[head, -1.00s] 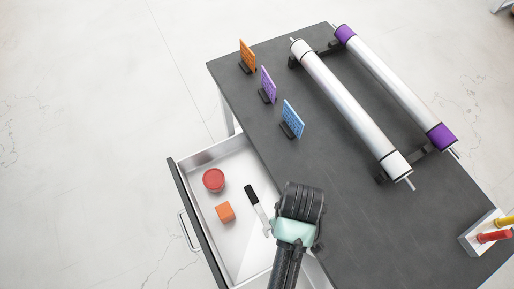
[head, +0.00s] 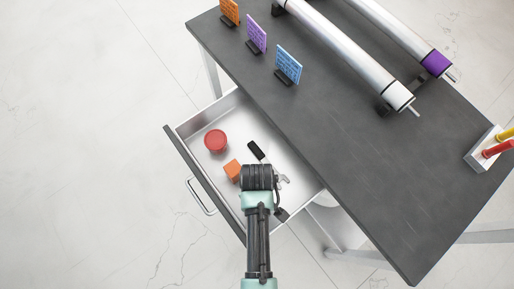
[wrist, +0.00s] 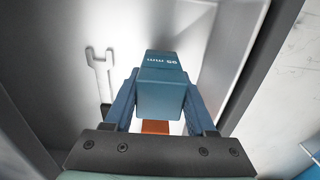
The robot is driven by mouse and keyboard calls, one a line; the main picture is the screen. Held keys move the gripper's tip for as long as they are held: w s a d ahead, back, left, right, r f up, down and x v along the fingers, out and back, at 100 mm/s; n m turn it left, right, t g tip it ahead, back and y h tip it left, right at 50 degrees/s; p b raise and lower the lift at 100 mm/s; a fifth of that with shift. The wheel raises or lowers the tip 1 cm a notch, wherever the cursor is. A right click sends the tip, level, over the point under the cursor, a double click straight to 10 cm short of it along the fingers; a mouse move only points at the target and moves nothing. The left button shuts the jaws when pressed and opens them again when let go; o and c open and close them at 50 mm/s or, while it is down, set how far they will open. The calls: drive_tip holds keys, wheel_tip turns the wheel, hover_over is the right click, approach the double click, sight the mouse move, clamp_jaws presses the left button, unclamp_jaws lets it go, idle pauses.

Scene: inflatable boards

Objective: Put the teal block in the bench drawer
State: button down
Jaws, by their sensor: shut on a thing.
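The teal block (wrist: 166,88), dark blue-green with small white lettering, sits between the two blue fingers of my gripper (wrist: 160,100) in the wrist view. My gripper is shut on it. The open bench drawer (head: 285,155) lies under my gripper in the head view, and its pale floor shows in the wrist view (wrist: 190,28). The block appears to be over or within the drawer; its height above the floor is hard to tell. In the head view my arm hides the block and the fingers.
In the drawer are a red round object (head: 215,141), an orange block (head: 232,170) and a black-handled wrench (head: 257,150), close to my gripper. The dark bench top (head: 340,165) carries coloured cards (head: 289,64), rollers (head: 345,55) and a white holder (head: 484,152).

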drive_tip(key=shift+f, duration=0.95)
drive_tip(key=shift+f, duration=0.15)
drive_tip(key=shift+c, duration=1.1)
unclamp_jaws()
